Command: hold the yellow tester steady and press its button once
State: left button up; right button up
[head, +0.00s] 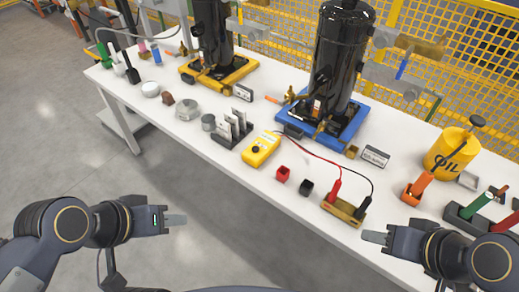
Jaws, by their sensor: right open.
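My right gripper (374,237) is open in front of the table at the lower right. Both are apart from the tester.
A red cup (283,174) and a black cup (306,187) stand right of the tester; a dark rack (231,133) stands left. Behind are black compressors on blue (352,134) and yellow bases. A yellow oil can (447,153) and coloured-handled tools stand at right.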

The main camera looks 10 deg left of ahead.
aim_at(255, 149)
jog(key=i+j+z, duration=0.1)
jog(key=z, duration=0.3)
jog(key=j+z, duration=0.2)
jog(key=z, duration=0.2)
jog(key=j+z, duration=0.15)
jog(key=z, duration=0.25)
jog(key=j+z, duration=0.2)
jog(key=z, duration=0.2)
jog(key=j+z, duration=0.15)
jog(key=j, duration=0.35)
jog(key=k+j+z, duration=0.15)
jog(key=j, duration=0.35)
jog(key=j+z, duration=0.2)
jog(key=j, duration=0.3)
jog(key=k+j+z, duration=0.15)
jog(key=j, duration=0.35)
jog(key=k+j, duration=0.1)
jog(key=j, duration=0.2)
jog(key=k+j, duration=0.1)
jog(key=j, duration=0.2)
